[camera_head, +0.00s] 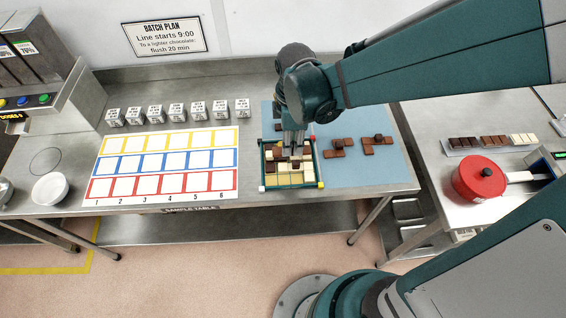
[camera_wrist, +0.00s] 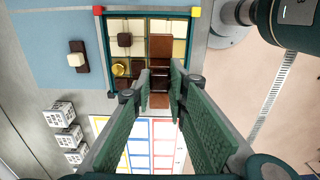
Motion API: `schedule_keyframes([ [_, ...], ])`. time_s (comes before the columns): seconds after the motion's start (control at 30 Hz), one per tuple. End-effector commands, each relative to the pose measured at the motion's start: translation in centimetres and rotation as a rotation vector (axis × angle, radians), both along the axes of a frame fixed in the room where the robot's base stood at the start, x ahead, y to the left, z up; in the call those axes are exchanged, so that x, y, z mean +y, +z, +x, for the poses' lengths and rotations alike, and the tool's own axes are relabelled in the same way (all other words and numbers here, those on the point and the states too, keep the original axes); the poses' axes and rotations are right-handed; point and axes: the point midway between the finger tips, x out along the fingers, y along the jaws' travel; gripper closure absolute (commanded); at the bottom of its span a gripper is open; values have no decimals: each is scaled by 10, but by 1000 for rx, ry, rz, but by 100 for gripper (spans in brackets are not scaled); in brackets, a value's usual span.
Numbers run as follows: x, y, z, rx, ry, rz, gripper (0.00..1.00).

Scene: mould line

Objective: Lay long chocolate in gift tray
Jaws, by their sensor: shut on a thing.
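The gift tray (camera_head: 263,170) is a dark green frame with coloured corners on the blue mat's left part, and it also shows in the wrist view (camera_wrist: 193,36). Cream and brown pieces lie in it. A dark piece with a raised knob (camera_wrist: 124,39) and a gold round piece (camera_wrist: 118,70) are on its left side in the wrist view. My gripper (camera_head: 293,152) points down over the tray. In the wrist view its fingers (camera_wrist: 160,84) are shut on a long brown chocolate (camera_wrist: 160,48). The fingers hide part of it, and I cannot tell whether it touches the tray floor.
Brown chocolate pieces (camera_head: 334,153) lie right of the tray on the blue mat (camera_head: 370,176). A numbered colour grid (camera_head: 165,163) lies to the left, with several white labelled cubes (camera_head: 178,113) behind it. A red pot (camera_head: 478,180) stands on the right table.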

Motion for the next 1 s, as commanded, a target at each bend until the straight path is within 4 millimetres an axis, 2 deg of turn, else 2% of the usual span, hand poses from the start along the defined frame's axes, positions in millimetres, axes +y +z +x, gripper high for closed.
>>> schedule_keyframes([
  [0.1,13,-5,-17,0,3,0,96],
  [0.33,24,-9,-34,0,1,0,96],
  [0.83,26,-10,-37,0,0,0,96],
  [1.0,26,-17,-37,0,0,0,96],
])
